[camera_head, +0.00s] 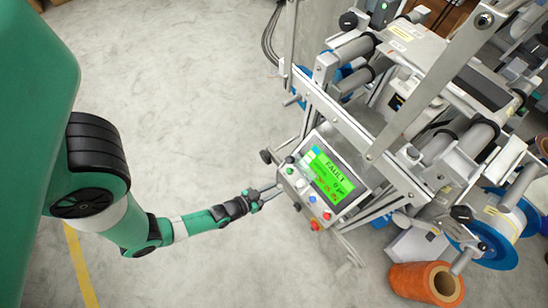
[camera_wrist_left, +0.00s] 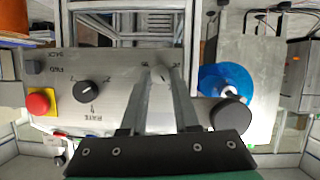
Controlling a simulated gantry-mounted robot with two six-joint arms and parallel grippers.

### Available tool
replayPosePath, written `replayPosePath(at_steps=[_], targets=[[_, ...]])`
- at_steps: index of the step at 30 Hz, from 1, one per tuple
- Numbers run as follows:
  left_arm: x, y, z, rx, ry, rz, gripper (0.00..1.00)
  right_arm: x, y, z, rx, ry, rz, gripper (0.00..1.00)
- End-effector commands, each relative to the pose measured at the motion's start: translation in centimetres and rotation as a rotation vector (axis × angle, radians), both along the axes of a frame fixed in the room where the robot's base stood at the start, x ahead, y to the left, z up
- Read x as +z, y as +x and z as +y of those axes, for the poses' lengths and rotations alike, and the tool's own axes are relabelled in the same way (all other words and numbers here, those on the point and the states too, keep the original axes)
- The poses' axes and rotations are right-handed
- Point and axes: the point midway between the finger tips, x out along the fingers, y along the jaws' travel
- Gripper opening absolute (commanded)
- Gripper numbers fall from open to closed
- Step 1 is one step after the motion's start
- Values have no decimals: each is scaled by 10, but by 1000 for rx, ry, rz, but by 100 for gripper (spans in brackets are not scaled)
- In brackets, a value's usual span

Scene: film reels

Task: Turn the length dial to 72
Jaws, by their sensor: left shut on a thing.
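The control panel (camera_head: 302,172) stands on the front of the machine, and its grey face also shows in the wrist view (camera_wrist_left: 115,65). My left gripper (camera_head: 279,190) reaches it from the left, with its fingers at the panel's left side. In the wrist view its two fingers (camera_wrist_left: 162,75) come together at the panel and are shut on the length dial. The fingers hide most of that dial, and its setting cannot be read. A black rate dial (camera_wrist_left: 91,93) sits to the left of the fingers. My right gripper is not in view.
A green display (camera_head: 331,180) on the panel reads FAULT. A red button (camera_wrist_left: 41,101) is at the panel's left in the wrist view. A blue reel (camera_wrist_left: 222,80) is to the right. An orange roll (camera_head: 427,282) lies on the floor. The floor at left is clear.

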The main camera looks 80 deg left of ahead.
Motion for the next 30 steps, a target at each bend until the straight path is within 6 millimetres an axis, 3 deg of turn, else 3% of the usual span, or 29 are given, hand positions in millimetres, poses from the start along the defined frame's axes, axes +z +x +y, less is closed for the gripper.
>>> replayPosePath(at_steps=[17,24,30], targets=[[4,2,-3,-5,133,64,0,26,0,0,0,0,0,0],[4,4,-5,-9,287,138,0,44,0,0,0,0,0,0],[0,5,-7,-7,460,220,0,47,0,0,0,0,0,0]])
